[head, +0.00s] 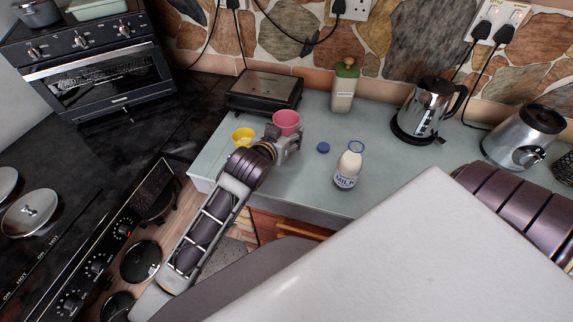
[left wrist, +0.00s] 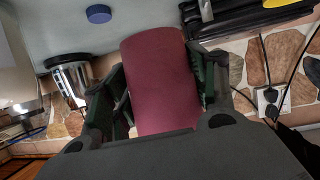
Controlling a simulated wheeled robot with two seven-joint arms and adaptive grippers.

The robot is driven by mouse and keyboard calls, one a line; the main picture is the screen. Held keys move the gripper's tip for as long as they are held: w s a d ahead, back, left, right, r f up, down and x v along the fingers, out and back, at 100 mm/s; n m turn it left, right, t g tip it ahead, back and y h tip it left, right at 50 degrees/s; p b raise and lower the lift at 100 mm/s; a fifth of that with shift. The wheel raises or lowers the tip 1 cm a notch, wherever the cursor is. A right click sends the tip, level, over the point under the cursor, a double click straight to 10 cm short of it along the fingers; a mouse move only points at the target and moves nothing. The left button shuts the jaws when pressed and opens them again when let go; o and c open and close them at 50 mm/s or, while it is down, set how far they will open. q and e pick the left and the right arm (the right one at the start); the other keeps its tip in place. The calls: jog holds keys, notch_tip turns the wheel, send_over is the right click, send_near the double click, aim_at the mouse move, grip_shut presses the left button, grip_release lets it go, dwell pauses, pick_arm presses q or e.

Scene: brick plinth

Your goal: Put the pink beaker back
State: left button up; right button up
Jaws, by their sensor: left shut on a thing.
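The pink beaker (head: 287,121) is above the grey-green counter in the head view, at the tip of my left gripper (head: 281,146). In the left wrist view the beaker (left wrist: 160,80) fills the middle, dark red in shade, between the two fingers of my left gripper (left wrist: 160,98). The gripper is shut on it. A yellow cup (head: 243,136) is just left of the gripper in the head view. I cannot tell whether the beaker's base touches the counter. My right gripper is out of view; only part of my right arm shows at the right.
A milk bottle (head: 348,166) and a blue cap (head: 323,148) stand right of the gripper. Behind are a black appliance (head: 264,92) and a green-topped bottle (head: 344,86). A kettle (head: 424,108) and a steel appliance (head: 523,137) are further right. The counter (head: 385,175) has free room between them.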

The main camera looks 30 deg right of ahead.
pick_arm(q)
jog(key=shift+f, duration=0.15)
jog(key=shift+f, duration=3)
jog(key=shift+f, duration=1.9)
jog(key=shift+f, duration=0.1)
jog(key=o, duration=1.1)
jog(key=shift+s, duration=0.1)
